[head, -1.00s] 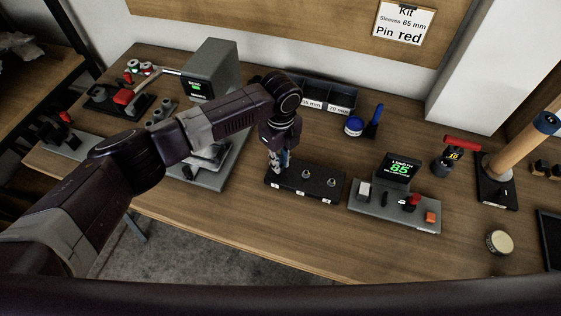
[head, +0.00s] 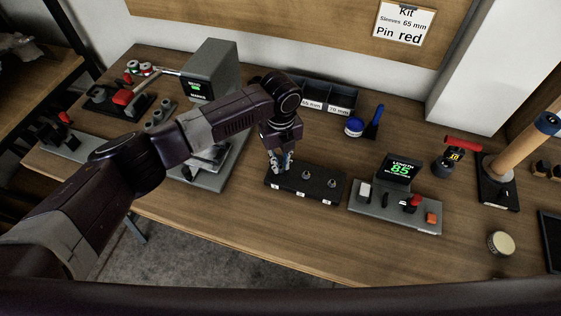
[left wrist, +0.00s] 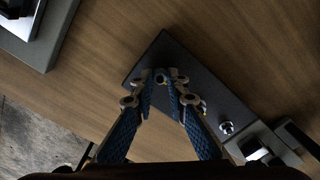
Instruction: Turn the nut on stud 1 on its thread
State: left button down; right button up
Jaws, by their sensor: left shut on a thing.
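A long black block (head: 318,191) lies on the bench and bears studs with metal nuts. The middle stud (head: 306,174) and the right stud (head: 332,183) stand clear in the head view. My left gripper (head: 279,166) points down over the block's left end and hides stud 1 there. In the left wrist view its blue fingers (left wrist: 162,80) are closed in around the small nut at the end of the black block (left wrist: 202,72). The nut is mostly hidden by the fingertips. My right gripper is not in view.
Right of the block stands a grey gauge (head: 422,220) with a display reading 85. A grey machine (head: 212,75) stands to the left behind my arm. Dark bins (head: 342,98) and a blue brush-like tool (head: 376,122) lie behind. The bench front is clear.

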aim_at(281, 167)
pick_arm(q)
jog(key=c, duration=1.9)
grip_release()
jog(key=shift+r, duration=0.1)
notch_tip(281, 167, up, 12)
